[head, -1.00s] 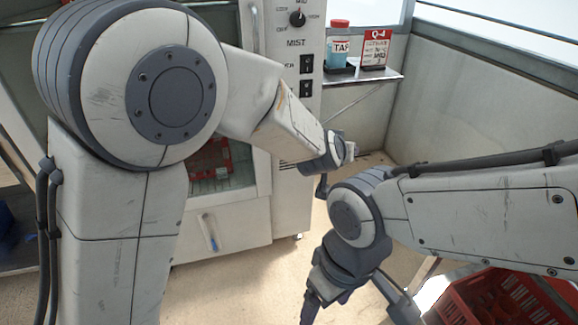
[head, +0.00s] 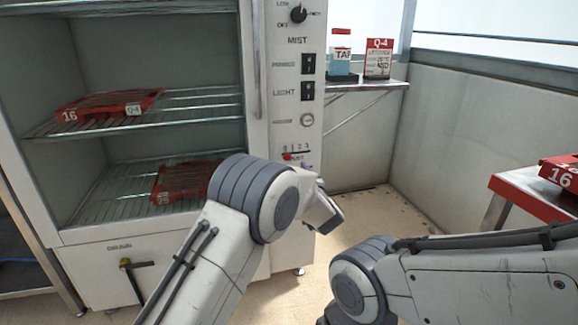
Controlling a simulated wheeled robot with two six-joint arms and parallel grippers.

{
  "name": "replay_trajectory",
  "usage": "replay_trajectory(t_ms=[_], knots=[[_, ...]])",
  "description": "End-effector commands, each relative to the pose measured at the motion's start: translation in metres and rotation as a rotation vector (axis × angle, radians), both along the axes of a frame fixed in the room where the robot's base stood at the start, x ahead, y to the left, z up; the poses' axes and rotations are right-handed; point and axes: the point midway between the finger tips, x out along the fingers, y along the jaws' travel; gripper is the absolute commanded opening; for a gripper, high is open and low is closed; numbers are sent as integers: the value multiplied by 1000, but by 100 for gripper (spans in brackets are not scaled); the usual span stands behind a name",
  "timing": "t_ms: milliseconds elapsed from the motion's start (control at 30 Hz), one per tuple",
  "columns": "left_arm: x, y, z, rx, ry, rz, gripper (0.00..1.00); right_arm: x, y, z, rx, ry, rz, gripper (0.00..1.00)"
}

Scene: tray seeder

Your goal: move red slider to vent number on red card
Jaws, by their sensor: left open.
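The red slider (head: 287,156) is a small knob at the left part of a short scale numbered up to 3, low on the cabinet's control panel. The label under it is partly hidden by my left arm. The red card (head: 379,58), headed Q-4, stands on the side shelf; its smaller lines are too small to read surely. My left gripper (head: 334,216) is just below and right of the slider, apart from it in the picture. It is open and appears empty; its fingers are hard to make out.
The panel (head: 283,70) also has a mist knob (head: 298,14) and two black switches. A red-capped bottle (head: 341,58) stands beside the card. Red trays (head: 108,104) sit on the cabinet's wire racks. A red tray (head: 562,172) is at the far right.

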Motion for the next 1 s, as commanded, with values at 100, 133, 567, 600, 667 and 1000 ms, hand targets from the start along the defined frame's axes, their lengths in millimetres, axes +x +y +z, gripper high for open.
replay_trajectory(t_ms=[100, 133, 567, 600, 667, 1000], knots=[[23, 8, -4, 0, -2, 1, 60, 0, 0, -12, 0, 0, 0, 80], [28, 10, -4, -2, -2, 1, 60, 0, 0, -14, 0, 0, 0, 80], [63, 20, -1, 1, 0, -3, 60, 0, 0, -24, 0, 0, 0, 80], [63, 20, 0, 1, 0, -3, 60, 0, 0, -24, 0, 0, 0, 80], [63, 20, 0, 1, 1, -3, 60, 0, 0, -23, 0, 0, 0, 80], [63, 20, -1, 1, 1, -3, 0, 0, 0, -23, 0, 0, 0, 80]])
